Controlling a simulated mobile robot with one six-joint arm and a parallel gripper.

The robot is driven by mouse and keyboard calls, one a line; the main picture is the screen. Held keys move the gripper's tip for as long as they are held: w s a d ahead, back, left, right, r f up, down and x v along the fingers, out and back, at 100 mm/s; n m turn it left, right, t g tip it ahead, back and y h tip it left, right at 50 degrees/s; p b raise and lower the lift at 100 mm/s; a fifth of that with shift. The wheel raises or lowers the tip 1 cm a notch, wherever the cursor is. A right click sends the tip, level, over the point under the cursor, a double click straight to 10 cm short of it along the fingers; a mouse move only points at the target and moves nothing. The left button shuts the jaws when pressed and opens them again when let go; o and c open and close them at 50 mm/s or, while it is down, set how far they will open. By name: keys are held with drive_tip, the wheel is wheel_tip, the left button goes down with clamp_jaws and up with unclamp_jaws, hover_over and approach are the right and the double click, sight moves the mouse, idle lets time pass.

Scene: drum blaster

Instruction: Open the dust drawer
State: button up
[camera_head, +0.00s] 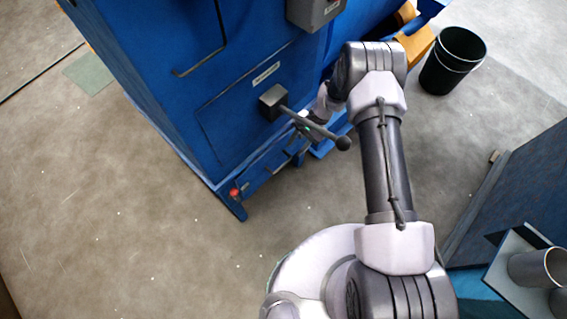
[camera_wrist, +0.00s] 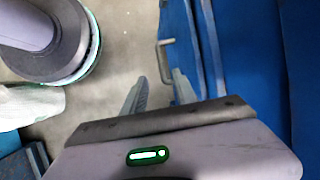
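The dust drawer appears to be the low blue front (camera_head: 262,174) at the foot of the blue machine; my arm and a lever partly cover it in the head view. In the wrist view a grey bar handle (camera_wrist: 164,58) stands out from a blue front (camera_wrist: 180,45). My gripper (camera_wrist: 160,76) is open and empty, with its two fingers apart. The handle lies just beyond the fingertips, in line with the gap; I cannot tell whether it is between them. In the head view my gripper (camera_head: 303,145) is low beside the machine, its fingers mostly hidden.
A dark lever (camera_head: 318,130) with a round knob sticks out above my gripper. A red button (camera_head: 234,192) sits at the machine's lower corner. A black bin (camera_head: 453,60) stands at the upper right, a blue bench (camera_head: 520,190) at the right. The floor at the left is clear.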

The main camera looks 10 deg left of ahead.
sight(281, 167)
drive_tip(key=b+x, duration=0.4)
drive_tip(key=x, duration=0.8)
drive_tip(key=shift+f, duration=0.15)
clamp_jaws()
idle(0.8)
